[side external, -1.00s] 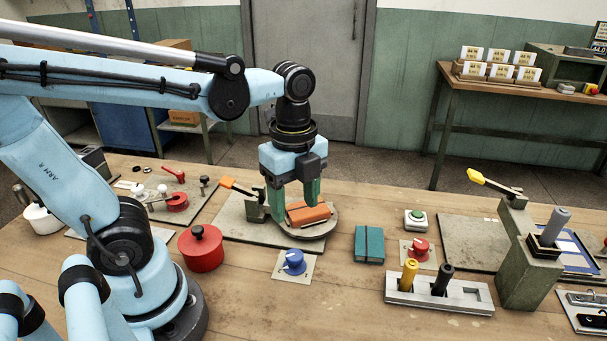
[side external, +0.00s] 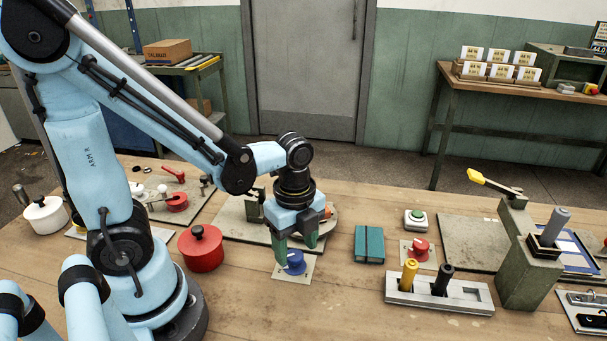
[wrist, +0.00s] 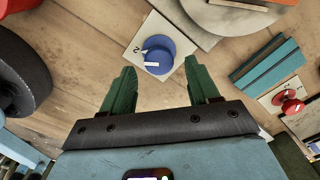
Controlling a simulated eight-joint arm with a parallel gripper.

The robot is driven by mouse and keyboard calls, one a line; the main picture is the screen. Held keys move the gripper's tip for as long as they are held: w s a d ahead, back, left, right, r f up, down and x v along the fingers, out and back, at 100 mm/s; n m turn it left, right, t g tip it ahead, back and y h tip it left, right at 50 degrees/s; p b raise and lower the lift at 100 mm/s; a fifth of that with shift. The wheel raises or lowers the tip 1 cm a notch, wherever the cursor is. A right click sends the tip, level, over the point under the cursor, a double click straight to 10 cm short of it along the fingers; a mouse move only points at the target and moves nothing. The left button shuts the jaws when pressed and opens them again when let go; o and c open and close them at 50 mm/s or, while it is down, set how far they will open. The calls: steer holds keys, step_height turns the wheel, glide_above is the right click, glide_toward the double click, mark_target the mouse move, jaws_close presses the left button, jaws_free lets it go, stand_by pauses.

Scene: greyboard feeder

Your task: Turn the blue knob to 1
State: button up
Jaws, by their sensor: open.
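The blue knob (side external: 296,261) sits on a small pale square plate (side external: 283,275) on the bench. It also shows in the wrist view (wrist: 163,47), with a white mark on it and a "2" on the plate's left part. I cannot read a "1", and the exact setting is unclear. My gripper (side external: 297,249) is open, its two green fingers pointing down close to the knob. In the wrist view my gripper (wrist: 160,72) has the knob just beyond the fingertips, between their lines, with no visible contact. A finger partly hides the knob in the side view.
A red lidded pot (side external: 201,250) stands left of the knob. A round grey turntable (side external: 326,224) is behind my gripper. A teal box (side external: 369,244) and a red knob (side external: 418,249) are to the right. Bare bench lies in front of the plate.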

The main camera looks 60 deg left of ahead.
steer(key=shift+f, duration=0.75)
steer(key=c, duration=1)
steer(key=shift+c, duration=0.2)
